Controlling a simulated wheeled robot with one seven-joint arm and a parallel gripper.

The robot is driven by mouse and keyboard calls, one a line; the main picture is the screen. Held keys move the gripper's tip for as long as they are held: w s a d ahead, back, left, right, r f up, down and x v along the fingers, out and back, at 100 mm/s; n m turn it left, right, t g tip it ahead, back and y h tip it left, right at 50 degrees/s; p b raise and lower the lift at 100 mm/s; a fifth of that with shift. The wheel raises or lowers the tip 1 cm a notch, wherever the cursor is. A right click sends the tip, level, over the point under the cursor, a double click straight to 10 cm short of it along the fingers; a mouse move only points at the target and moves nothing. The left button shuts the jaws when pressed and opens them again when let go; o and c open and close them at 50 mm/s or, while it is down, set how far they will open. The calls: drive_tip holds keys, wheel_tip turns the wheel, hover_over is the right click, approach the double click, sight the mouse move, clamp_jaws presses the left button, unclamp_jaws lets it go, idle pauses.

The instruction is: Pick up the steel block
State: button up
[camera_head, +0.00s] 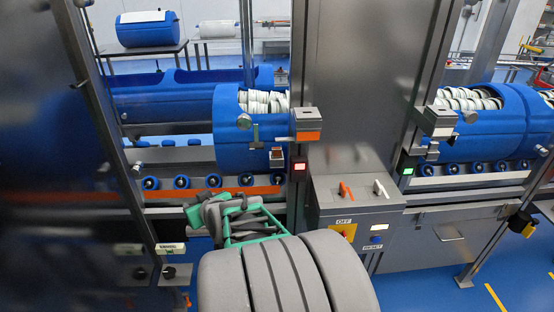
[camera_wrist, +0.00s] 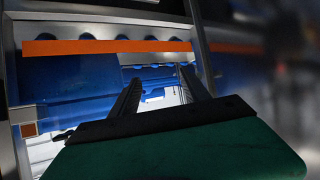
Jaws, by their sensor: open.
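I cannot single out a steel block with certainty. A small metal piece with a dark reddish face (camera_head: 276,155) sits at the right end of the near blue tub (camera_head: 232,135). A grey box with an orange front (camera_head: 306,122) is on the steel post above it. My gripper (camera_head: 228,212) is low in front of the rail in the head view, left of the control box. In the wrist view its two dark fingers (camera_wrist: 163,86) are spread apart with nothing visible between them. Blue tub surface and a bright gap show beyond them.
A steel cabinet (camera_head: 350,75) stands right of the tub, with a lever control box (camera_head: 352,212) below. An orange strip (camera_wrist: 105,47) runs along the rail. Another tub with white contents (camera_head: 500,135) is at right. Blue floor (camera_head: 480,270) is partly clear there.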

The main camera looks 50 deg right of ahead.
drive_tip(key=s+d+m+t+h, duration=0.1)
drive_tip(key=s+d+m+h, duration=0.15)
drive_tip(key=d, duration=0.65)
drive_tip(key=m+h, duration=0.4)
drive_tip(key=h, duration=0.3)
approach(277, 153)
drive_tip(key=w, duration=0.2)
drive_tip(key=shift+g, duration=0.3)
drive_tip(key=p+x, duration=0.1)
drive_tip(key=x, duration=0.3)
drive_tip(key=s+p+x, duration=0.1)
drive_tip(key=x, duration=0.2)
drive_tip(key=shift+w+d+p, duration=0.15)
drive_tip(key=shift+d+p, duration=0.2)
drive_tip(key=shift+d, duration=0.1)
clamp_jaws()
drive_tip(key=shift+r, duration=0.1)
